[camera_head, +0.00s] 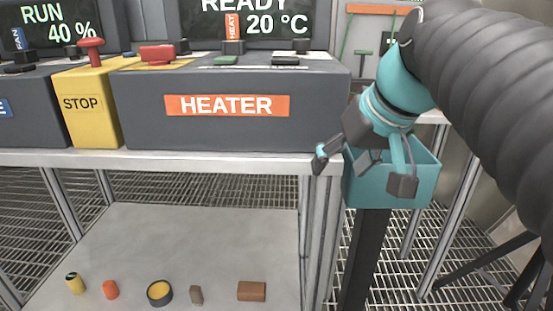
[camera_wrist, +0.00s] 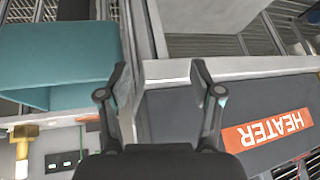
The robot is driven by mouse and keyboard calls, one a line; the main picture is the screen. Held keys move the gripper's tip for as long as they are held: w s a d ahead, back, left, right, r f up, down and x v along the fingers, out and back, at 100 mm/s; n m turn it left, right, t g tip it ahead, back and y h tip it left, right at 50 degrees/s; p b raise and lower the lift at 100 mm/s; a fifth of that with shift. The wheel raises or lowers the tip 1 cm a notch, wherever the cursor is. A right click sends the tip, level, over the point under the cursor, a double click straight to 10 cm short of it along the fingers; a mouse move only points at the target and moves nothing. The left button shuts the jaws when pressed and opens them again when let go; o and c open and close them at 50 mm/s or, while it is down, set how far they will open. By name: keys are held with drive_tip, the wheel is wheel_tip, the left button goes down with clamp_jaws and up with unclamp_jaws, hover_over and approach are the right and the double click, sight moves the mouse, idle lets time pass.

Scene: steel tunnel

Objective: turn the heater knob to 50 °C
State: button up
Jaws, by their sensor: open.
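The grey heater console (camera_head: 235,130) stands on the bench with an orange HEATER label; the label also shows in the wrist view (camera_wrist: 268,130). Its display (camera_head: 265,20) reads READY and 20 °C. A small black knob (camera_head: 233,47) sits under the orange HEAT tag; I cannot tell its pointer angle. My gripper (camera_head: 362,170) is open and empty, pointing down at the console's right end, in front of a teal bin. In the wrist view its two fingers (camera_wrist: 160,75) are apart with nothing between them. The knob does not show clearly in the wrist view.
The teal bin (camera_head: 426,172) stands right of the bench; it also shows in the wrist view (camera_wrist: 60,60). Several small objects lie on the lower shelf (camera_head: 190,240).

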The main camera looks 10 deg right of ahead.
drive_tip(key=shift+h, duration=0.3)
drive_tip(key=shift+s+a+f, duration=0.1)
drive_tip(key=shift+s+f, duration=0.15)
drive_tip(key=shift+f, duration=0.4)
drive_tip(key=shift+s+f, duration=0.25)
drive_tip(key=shift+f, duration=0.4)
drive_tip(key=shift+s+a+f, duration=0.1)
drive_tip(key=shift+s+f, duration=0.15)
drive_tip(key=shift+f, duration=0.4)
